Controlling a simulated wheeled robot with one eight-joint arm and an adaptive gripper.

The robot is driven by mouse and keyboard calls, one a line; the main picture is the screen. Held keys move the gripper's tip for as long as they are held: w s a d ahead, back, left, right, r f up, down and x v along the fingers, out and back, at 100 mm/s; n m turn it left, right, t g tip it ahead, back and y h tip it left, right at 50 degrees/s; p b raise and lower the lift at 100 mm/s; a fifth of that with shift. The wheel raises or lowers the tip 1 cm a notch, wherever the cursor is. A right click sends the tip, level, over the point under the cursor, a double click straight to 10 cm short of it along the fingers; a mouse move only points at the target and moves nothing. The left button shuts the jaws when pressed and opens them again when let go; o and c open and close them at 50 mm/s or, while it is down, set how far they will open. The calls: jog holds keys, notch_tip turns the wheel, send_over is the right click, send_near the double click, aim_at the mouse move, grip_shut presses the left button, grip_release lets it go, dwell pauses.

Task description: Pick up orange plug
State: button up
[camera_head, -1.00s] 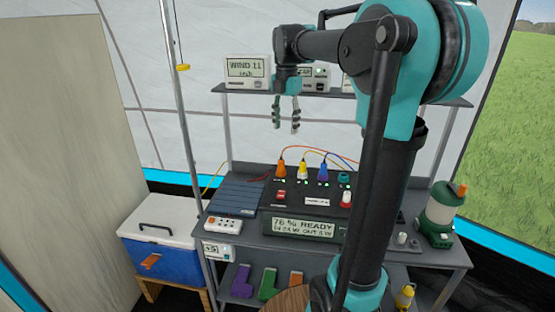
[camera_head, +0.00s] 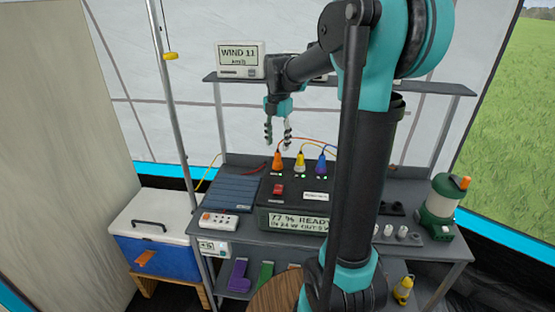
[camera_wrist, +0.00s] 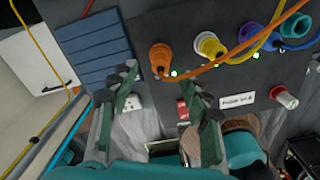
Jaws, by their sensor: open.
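The orange plug (camera_head: 277,162) stands upright on the dark power panel (camera_head: 262,207), at the left end of a row of plugs, with an orange cable from its top. In the wrist view the orange plug (camera_wrist: 161,57) lies beyond my fingertips, roughly between them but nearer the upper middle. My gripper (camera_head: 278,144) is open and empty, pointing down just above the orange plug in the head view. In the wrist view my gripper (camera_wrist: 158,85) shows both fingers spread apart, not touching the plug.
A yellow plug (camera_head: 299,163) and a blue plug (camera_head: 321,163) stand close to the right; a teal one (camera_wrist: 296,25) shows in the wrist view. A shelf (camera_head: 405,87) with a wind display (camera_head: 240,60) is above. A blue solar panel (camera_head: 236,192) lies left.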

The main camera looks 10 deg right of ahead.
aim_at(278, 161)
jog(key=shift+s+f, duration=0.2)
jog(key=shift+f, duration=2.7)
jog(key=shift+c, duration=0.4)
grip_shut()
